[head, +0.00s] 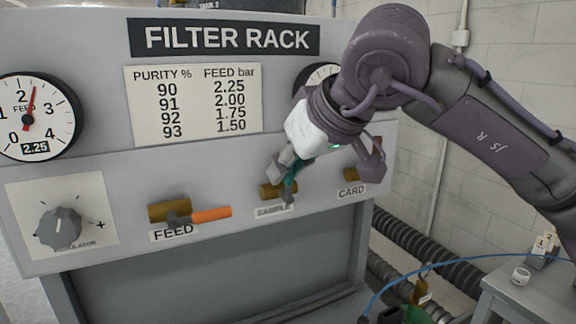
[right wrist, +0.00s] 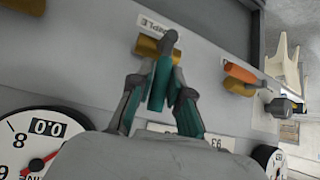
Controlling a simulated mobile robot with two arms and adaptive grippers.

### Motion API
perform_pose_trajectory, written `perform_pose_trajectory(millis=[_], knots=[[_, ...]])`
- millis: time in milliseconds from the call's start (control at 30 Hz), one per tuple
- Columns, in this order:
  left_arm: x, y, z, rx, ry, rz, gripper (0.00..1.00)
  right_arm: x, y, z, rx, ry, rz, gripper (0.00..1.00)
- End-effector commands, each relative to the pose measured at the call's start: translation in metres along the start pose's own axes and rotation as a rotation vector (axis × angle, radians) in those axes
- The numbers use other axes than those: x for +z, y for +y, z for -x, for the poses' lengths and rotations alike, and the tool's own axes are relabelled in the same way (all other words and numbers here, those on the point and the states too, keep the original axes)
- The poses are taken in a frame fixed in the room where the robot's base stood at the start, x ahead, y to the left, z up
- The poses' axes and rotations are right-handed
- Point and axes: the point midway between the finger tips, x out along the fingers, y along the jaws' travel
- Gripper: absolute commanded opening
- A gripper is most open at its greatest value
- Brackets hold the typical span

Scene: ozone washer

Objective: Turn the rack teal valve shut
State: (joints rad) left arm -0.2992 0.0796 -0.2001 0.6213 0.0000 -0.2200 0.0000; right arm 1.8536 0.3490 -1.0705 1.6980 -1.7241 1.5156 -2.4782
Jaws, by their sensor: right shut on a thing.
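The teal valve handle (head: 291,181) sits on the brass SAMPLE valve (head: 268,190) on the filter rack front. In the head view the handle slants up from its grey hub, across the brass body, partly hidden by my gripper. My right gripper (head: 289,170) is shut on the handle. In the right wrist view, the teal handle (right wrist: 157,86) lies between the two fingers of my right gripper (right wrist: 160,97), with the brass body (right wrist: 150,48) just beyond. My left gripper is not in view.
The FEED valve's orange handle (head: 211,214) points right, left of the SAMPLE valve. The CARD valve (head: 350,174) is close on the right, partly behind my gripper. A regulator knob (head: 60,228) and a FEED gauge (head: 36,117) reading 2.25 are at far left.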

Motion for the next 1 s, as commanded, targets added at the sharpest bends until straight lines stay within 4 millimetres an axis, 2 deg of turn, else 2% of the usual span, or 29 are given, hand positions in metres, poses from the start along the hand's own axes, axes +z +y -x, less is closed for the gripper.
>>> perform_pose_trajectory(millis=[67, 100, 233, 533, 667, 767, 1000], knots=[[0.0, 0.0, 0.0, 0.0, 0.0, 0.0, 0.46, 0.003, -0.001, -0.002, -0.001, -0.009, 0.003, 0.0], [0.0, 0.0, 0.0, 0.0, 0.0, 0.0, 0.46, 0.003, -0.001, -0.002, -0.001, -0.009, 0.003, 0.21], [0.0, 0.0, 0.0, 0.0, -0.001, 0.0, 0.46, 0.002, -0.001, -0.002, -0.001, -0.007, 0.002, 0.42], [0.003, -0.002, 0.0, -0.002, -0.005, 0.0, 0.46, 0.001, 0.0, 0.0, -0.001, -0.003, 0.001, 0.44], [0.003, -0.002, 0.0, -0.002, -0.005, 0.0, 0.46, 0.0, 0.0, 0.009, -0.001, -0.001, 0.0, 0.44], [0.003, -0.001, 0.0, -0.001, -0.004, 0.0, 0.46, 0.0, 0.0, 0.025, 0.0, 0.001, 0.001, 0.44], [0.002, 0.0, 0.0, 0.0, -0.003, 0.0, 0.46, 0.0, 0.0, 0.077, 0.001, 0.001, 0.001, 0.44]])
